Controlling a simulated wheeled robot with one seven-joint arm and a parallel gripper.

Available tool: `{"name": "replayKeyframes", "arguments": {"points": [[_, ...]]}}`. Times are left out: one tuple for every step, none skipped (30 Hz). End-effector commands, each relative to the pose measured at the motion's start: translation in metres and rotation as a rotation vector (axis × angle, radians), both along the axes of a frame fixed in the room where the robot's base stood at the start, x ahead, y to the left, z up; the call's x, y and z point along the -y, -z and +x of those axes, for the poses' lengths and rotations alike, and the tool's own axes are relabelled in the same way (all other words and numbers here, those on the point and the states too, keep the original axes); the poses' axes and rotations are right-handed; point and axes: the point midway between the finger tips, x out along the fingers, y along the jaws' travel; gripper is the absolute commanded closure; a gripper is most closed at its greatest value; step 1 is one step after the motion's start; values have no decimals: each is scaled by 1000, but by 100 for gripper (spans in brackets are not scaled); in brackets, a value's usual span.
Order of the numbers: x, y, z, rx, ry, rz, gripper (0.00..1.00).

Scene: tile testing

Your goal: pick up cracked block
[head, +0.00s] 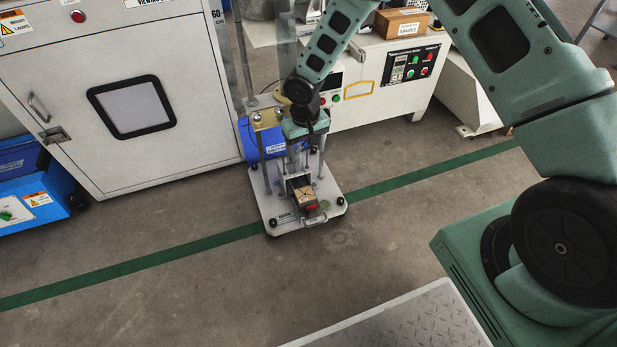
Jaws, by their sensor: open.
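The cracked block (305,195) is a small tan block with dark crack lines on its top. It sits in a dark holder on the white base plate (280,223) of a small test stand with metal posts. A red part shows at the block's front edge. My gripper (301,166) hangs from the arm above and just behind the block, among the posts, and is open. Its fingers are small and partly hidden by the stand. I cannot tell whether they touch the block.
A grey cabinet (180,150) is at left, and a control bench (390,75) bearing a cardboard box (402,23) at back right. Floor in front is clear.

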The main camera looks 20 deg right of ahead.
Motion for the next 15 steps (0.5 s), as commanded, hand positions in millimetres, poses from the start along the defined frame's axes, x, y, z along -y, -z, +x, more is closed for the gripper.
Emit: {"name": "replayKeyframes", "arguments": {"points": [[0, 11, 1, -3, 7, 2, 31], [-1, 16, 2, -4, 10, 3, 31], [-1, 23, 3, -4, 13, 4, 31], [-1, 28, 4, -6, 17, 5, 31], [-1, 34, 4, -7, 22, 6, 31], [-1, 41, 6, -6, 26, 6, 31], [-1, 48, 6, -8, 30, 7, 31], [-1, 54, 7, -9, 35, 8, 31], [-1, 63, 8, -10, 41, 9, 31], [-1, 69, 9, -10, 45, 9, 31], [-1, 77, 9, -11, 51, 11, 31], [-1, 86, 10, -12, 58, 12, 31], [-1, 93, 10, -13, 62, 13, 31], [-1, 99, 11, -14, 69, 14, 31], [-1, 108, 12, -14, 75, 15, 31]]}}
